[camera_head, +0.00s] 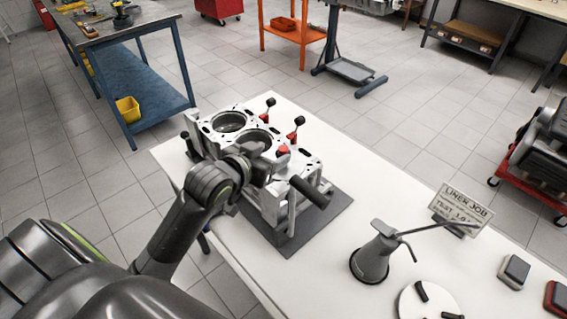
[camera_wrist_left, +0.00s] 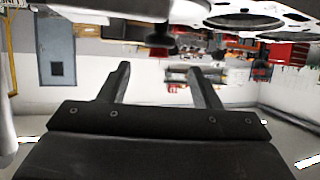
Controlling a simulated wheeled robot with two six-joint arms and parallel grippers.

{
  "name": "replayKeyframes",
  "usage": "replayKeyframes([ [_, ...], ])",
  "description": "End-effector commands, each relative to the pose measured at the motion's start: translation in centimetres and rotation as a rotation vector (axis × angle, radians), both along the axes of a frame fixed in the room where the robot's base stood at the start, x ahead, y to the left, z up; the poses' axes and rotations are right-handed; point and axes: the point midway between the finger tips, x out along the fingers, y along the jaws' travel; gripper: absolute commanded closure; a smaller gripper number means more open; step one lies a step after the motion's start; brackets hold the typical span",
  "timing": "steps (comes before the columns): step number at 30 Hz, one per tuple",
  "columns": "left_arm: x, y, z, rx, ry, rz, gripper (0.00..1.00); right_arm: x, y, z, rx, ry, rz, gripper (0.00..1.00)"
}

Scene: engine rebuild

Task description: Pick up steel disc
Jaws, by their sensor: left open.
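I cannot pick out a steel disc for certain in either view. A pale round plate (camera_head: 428,303) with small black pieces on it lies at the front of the white bench, cut by the lower edge. My left gripper (camera_head: 262,160) is at the near side of the metal engine block (camera_head: 222,124), partly hidden by my own wrist. In the left wrist view its two fingers (camera_wrist_left: 160,82) stand apart with nothing seen held between them. Part of the block with a round bore (camera_wrist_left: 244,20) shows at the top right there. My right gripper is not in view.
The block stands on a dark mat (camera_head: 333,214) on the white bench (camera_head: 375,165). Red-based black-knobbed levers (camera_head: 298,122) rise from it. A grey oil can (camera_head: 372,262) with a long spout and a lettered sign (camera_head: 461,207) stand right. A blue workbench (camera_head: 150,82) is beyond.

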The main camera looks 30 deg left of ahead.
Motion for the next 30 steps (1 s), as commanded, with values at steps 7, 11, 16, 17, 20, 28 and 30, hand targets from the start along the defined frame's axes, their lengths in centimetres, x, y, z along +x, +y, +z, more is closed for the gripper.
replayKeyframes([
  [7,2.6,-0.2,-1.0,-0.001,0.001,0.0,0.43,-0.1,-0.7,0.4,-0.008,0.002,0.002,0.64],
  [11,3.0,-0.3,-1.2,0.0,0.0,0.0,0.43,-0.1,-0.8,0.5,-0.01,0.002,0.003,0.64],
  [16,4.5,-0.6,-1.9,-0.002,0.002,0.001,0.43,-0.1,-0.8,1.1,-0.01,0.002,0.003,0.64],
  [17,4.9,-0.6,-2.1,-0.001,0.002,0.002,0.43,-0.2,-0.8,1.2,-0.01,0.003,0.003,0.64],
  [20,6.0,-0.8,-2.7,-0.001,0.002,0.0,0.43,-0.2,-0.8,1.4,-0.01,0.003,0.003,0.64],
  [28,7.4,-0.8,-3.4,0.0,0.0,0.001,0.43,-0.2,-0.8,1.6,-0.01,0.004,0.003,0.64],
  [30,7.4,-0.9,-3.4,0.001,0.0,0.001,0.43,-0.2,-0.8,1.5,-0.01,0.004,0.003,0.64],
])
